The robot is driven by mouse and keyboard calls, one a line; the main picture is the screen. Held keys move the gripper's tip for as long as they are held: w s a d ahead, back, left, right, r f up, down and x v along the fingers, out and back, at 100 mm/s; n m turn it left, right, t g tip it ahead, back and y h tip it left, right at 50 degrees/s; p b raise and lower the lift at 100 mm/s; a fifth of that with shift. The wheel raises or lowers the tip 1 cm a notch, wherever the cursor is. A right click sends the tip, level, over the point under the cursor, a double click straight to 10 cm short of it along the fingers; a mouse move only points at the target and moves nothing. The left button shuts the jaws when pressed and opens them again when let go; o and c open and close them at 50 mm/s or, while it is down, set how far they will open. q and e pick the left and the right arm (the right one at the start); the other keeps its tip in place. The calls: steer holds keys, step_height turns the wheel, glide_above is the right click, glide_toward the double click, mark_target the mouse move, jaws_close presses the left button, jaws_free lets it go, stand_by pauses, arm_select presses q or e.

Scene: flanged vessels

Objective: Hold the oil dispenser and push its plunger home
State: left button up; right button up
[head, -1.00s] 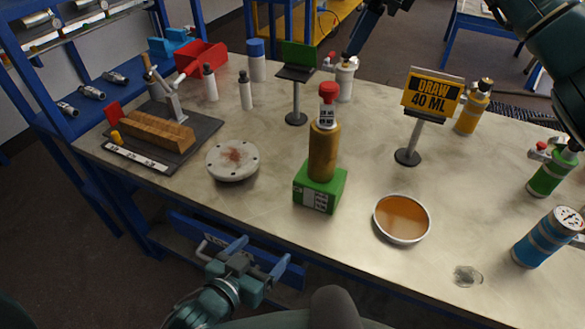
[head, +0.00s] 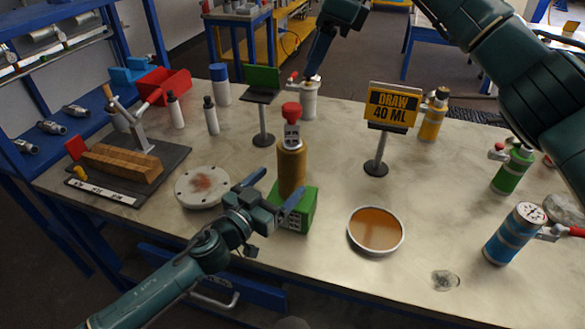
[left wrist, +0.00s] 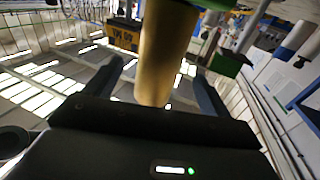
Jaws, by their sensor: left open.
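The oil dispenser (head: 291,168) is a gold cylinder with a grey-white labelled collar and a red plunger cap (head: 291,110). It stands upright on a green block (head: 304,212), and the cap sits raised above the collar. My left gripper (head: 277,183) is open at the dispenser's lower body, just above the block. In the left wrist view the gold body (left wrist: 165,50) shows between the two spread fingers; I see no clear grip on it. My right gripper (head: 312,65) is at the back, over a white vessel (head: 309,100); its fingers are too unclear to read.
A "DRAW 40 ML" sign (head: 391,105) stands back right, and a small stand with a green screen (head: 262,85) back left. A round dish of amber liquid (head: 376,231) lies right of the block. A flanged disc (head: 202,187) lies left. Blue (head: 514,234) and green (head: 511,170) vessels stand right.

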mark_target(297, 165)
arm_select(q)
steer(key=x, duration=0.8)
steer(key=shift+w, duration=0.1)
steer(key=shift+c, duration=0.4)
steer(key=c, duration=1.2)
steer(key=shift+c, duration=0.2)
